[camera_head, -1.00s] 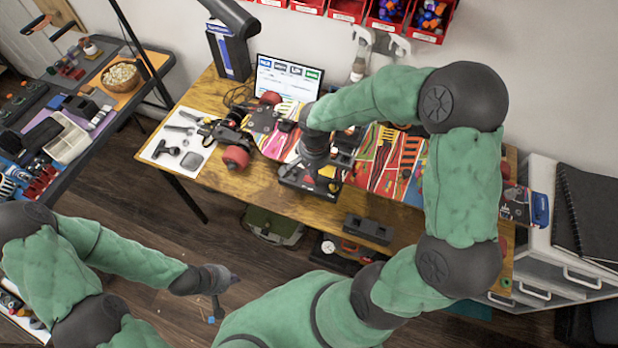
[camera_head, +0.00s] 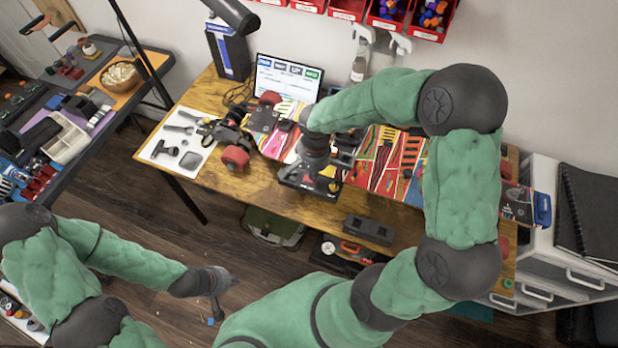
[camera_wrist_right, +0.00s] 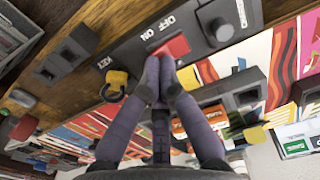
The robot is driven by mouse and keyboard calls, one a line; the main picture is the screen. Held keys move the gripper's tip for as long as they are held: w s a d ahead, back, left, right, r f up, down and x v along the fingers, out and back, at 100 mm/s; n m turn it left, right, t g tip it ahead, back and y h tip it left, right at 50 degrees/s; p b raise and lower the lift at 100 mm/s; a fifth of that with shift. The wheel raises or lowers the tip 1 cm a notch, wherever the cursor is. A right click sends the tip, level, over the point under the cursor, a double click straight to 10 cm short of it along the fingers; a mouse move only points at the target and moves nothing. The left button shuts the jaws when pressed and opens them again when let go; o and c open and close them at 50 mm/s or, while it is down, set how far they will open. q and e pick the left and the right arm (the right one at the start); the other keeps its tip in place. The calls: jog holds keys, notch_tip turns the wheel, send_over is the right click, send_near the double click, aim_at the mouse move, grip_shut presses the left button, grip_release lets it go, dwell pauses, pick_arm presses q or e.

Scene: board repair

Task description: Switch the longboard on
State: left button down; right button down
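The longboard (camera_head: 388,163) lies upside down along the wooden workbench, its colourful striped underside up. In the right wrist view a dark control panel (camera_wrist_right: 128,52) on the board carries "OFF ON" and "KEY" lettering and a red switch (camera_wrist_right: 172,47). My right gripper (camera_wrist_right: 161,72) has its fingertips together with nothing visible between them, right at the red switch. I cannot tell whether they touch it or which position it is in. In the head view my right wrist hides this spot. My left gripper (camera_head: 217,305) hangs low over the floor, away from the bench; its fingers are too unclear to judge.
A laptop (camera_head: 287,78) stands behind the board. A white mat (camera_head: 178,140) with tools lies on the left of the bench (camera_head: 225,185).

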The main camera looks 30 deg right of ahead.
jog(key=shift+f+b, duration=0.35)
jog(key=shift+f, duration=0.1)
dwell(0.3)
jog(key=shift+r+p, duration=2.4)
jog(key=shift+r, duration=1.2)
jog(key=shift+f, duration=0.1)
jog(key=s+a+f+n+y+b, duration=0.1)
jog(key=s+a+f+n, duration=0.1)
jog(key=a+f, duration=0.3)
jog(key=s+a+f+n+y, duration=0.1)
jog(key=s+a+f+n, duration=0.2)
jog(key=f, duration=0.9)
jog(key=s+a+f+n+y+b, duration=0.1)
jog(key=s+a+f+n+y, duration=0.1)
jog(key=s+a+f, duration=0.4)
jog(key=shift+a+f+n+b, duration=0.3)
jog(key=shift+f+b, duration=0.05)
jog(key=shift+f, duration=0.8)
jog(key=shift+s, duration=0.1)
